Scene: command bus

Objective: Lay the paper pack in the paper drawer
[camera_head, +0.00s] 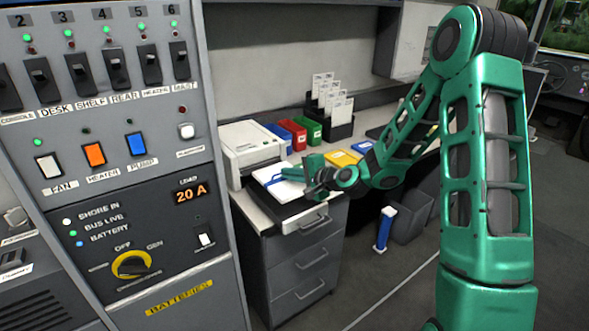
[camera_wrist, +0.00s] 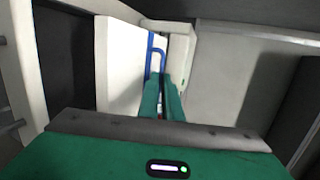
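The paper pack (camera_head: 286,174) is a white block with a blue strip, in front of the printer at the desk's near end. In the wrist view, the white pack (camera_wrist: 122,62) stands left of the fingers, and a blue loop (camera_wrist: 157,50) runs down to them. My gripper (camera_head: 314,176) is at the pack's right side. Its green fingers (camera_wrist: 161,92) are close together and appear shut on the pack's blue loop. The paper drawer (camera_head: 303,219) appears as a shallow pulled-out top drawer just below the pack. The pack and gripper partly hide its inside, and I cannot tell whether the pack touches it.
The white printer (camera_head: 251,149) stands behind the pack. Red (camera_head: 293,134), green and blue boxes and a card rack (camera_head: 332,108) stand farther back. Yellow folders (camera_head: 341,158) lie right of my gripper. The switch panel (camera_head: 110,120) fills the left. A blue-and-white cylinder (camera_head: 385,229) stands on the floor.

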